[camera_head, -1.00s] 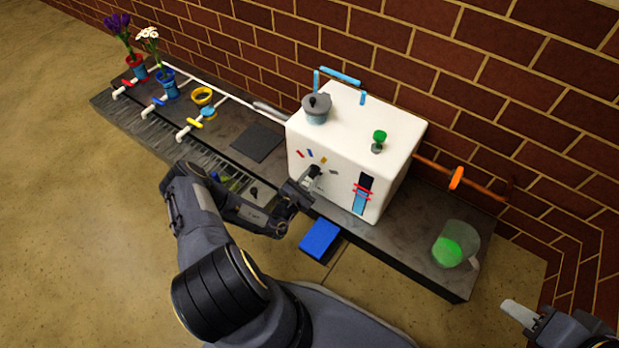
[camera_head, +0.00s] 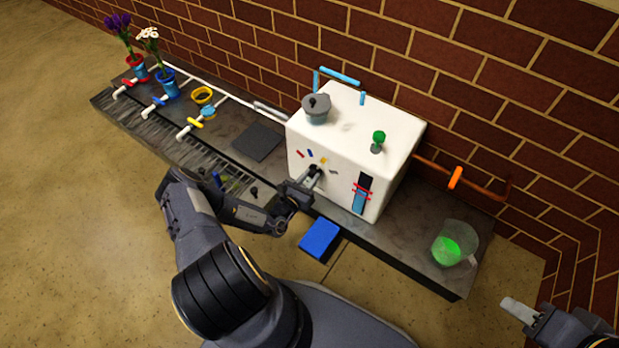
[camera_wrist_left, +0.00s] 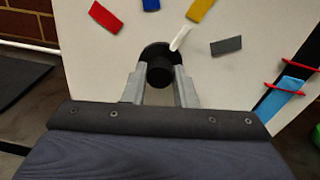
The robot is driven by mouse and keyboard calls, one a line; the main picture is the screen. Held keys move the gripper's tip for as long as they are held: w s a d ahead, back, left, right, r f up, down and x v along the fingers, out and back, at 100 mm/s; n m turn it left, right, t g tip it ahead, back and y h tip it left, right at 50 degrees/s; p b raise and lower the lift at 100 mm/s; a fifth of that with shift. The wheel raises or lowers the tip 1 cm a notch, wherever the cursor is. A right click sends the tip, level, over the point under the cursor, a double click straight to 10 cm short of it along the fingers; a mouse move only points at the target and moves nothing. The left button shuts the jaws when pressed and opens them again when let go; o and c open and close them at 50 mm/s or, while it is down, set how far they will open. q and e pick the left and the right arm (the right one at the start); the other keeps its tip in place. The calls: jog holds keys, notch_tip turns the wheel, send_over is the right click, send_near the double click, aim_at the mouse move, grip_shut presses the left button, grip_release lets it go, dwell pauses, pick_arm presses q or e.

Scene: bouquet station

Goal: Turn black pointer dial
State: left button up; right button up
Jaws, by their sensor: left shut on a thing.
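The black pointer dial (camera_wrist_left: 159,72) is on the front face of the white box (camera_head: 375,126). Its white pointer (camera_wrist_left: 181,38) points up and to the right in the left wrist view, between the yellow mark (camera_wrist_left: 200,9) and the grey mark (camera_wrist_left: 226,46). Red (camera_wrist_left: 106,17) and blue (camera_wrist_left: 151,4) marks lie further left around the dial. My left gripper (camera_wrist_left: 160,88) is shut on the dial, one finger on each side. In the head view the gripper mostly covers the dial. My right gripper (camera_head: 520,312) shows at the lower right, away from the box; its finger opening is unclear.
A level gauge (camera_head: 361,194) with red clips is right of the dial. A grey pot (camera_head: 316,109) and a green knob (camera_head: 378,138) are on top of the box. A blue block (camera_head: 320,239) is at the bench front. A beaker with green contents (camera_head: 448,250) stands right.

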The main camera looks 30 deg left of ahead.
dwell(0.3)
pick_arm(q)
jog(key=o, duration=1)
jog(key=s+p, duration=0.2)
jog(key=s, duration=0.5)
jog(key=shift+s+r, duration=0.15)
jog(key=shift+s, duration=0.2)
jog(key=shift+a, duration=0.1)
